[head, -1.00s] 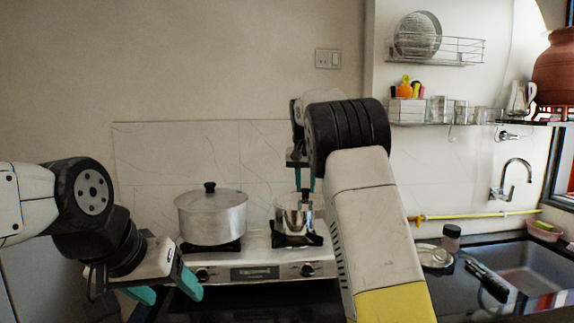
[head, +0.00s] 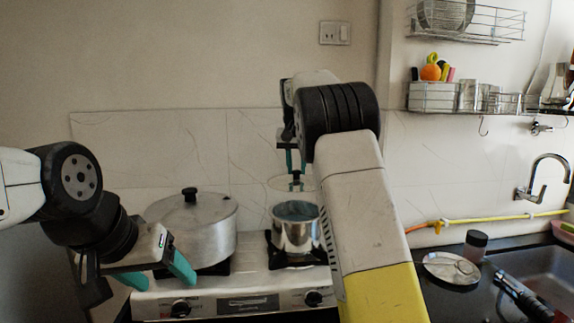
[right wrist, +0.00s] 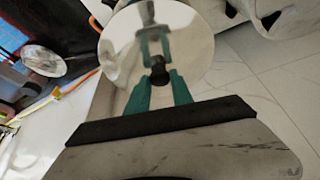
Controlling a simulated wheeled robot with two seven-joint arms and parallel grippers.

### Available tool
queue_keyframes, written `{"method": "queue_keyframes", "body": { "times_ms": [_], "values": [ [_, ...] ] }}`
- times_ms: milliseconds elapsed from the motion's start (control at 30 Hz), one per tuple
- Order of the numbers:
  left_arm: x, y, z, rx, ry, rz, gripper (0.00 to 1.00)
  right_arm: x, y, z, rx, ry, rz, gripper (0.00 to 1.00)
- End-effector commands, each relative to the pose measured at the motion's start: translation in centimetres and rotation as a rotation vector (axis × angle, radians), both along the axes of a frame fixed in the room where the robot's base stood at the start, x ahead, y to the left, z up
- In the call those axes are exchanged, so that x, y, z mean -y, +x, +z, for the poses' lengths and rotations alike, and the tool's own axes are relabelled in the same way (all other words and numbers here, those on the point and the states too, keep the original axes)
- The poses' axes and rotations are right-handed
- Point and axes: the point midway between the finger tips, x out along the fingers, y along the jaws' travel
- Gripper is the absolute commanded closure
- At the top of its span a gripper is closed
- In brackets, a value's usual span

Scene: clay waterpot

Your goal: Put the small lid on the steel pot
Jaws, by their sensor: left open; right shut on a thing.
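The steel pot (head: 296,236) stands uncovered on the right burner of the stove. The small lid (head: 284,185), a shiny disc with a dark knob, hangs above the pot's mouth with a gap between them. My right gripper (head: 296,171) is shut on the lid's knob; the right wrist view shows both teal fingers around the knob and the lid (right wrist: 196,38) beyond. My right arm hides part of the lid's and pot's right side. My left gripper (head: 157,276) is open and empty, in front of the large pot.
A large aluminium pot (head: 208,236) with its own lid stands on the left burner. The stove (head: 258,282) is against a tiled wall. A steel plate (head: 440,272) and a dark-lidded jar (head: 475,245) are on the counter to the right, beside the sink.

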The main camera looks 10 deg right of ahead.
Motion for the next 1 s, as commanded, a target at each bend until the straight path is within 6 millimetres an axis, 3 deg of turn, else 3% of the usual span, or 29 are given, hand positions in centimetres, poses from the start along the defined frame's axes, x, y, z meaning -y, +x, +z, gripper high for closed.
{"method": "queue_keyframes", "body": {
  "times_ms": [700, 1000],
  "values": [
    [0.0, 0.0, 0.0, 0.0, 0.0, 0.0, 0.33, 0.0, 0.0, -7.2, -0.001, 0.0, 0.0, 1.0],
    [0.0, 0.0, 0.0, 0.0, 0.0, 0.0, 0.33, 0.0, 0.0, -8.4, 0.001, 0.0, 0.001, 1.0]
  ]
}}
